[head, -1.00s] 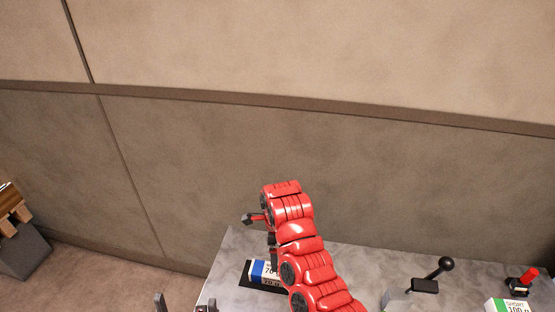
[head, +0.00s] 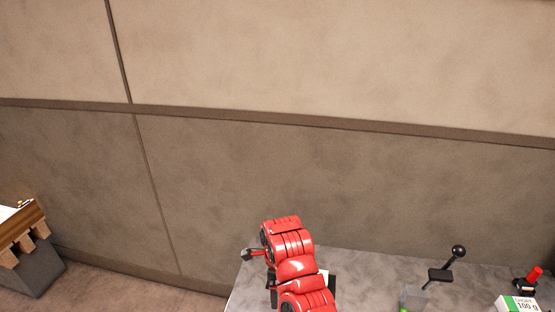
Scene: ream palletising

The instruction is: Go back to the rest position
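One red arm, which I take to be my right, rises from the bottom centre in the head view. Its dark gripper (head: 252,255) is at its upper left end, over the left part of the grey table (head: 370,266). The arm hides most of the gripper, so I cannot tell how far apart the fingers are or whether they hold anything. My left gripper is not in view. A white and green ream marked 100 g (head: 517,304) shows at the bottom right, cut by the frame edge.
A black lever with a ball knob (head: 458,251) and a red button on a black base (head: 534,275) stand on the table. A wooden pallet (head: 24,244) rests on a grey block (head: 38,277) at the far left. A wall (head: 350,175) closes the back.

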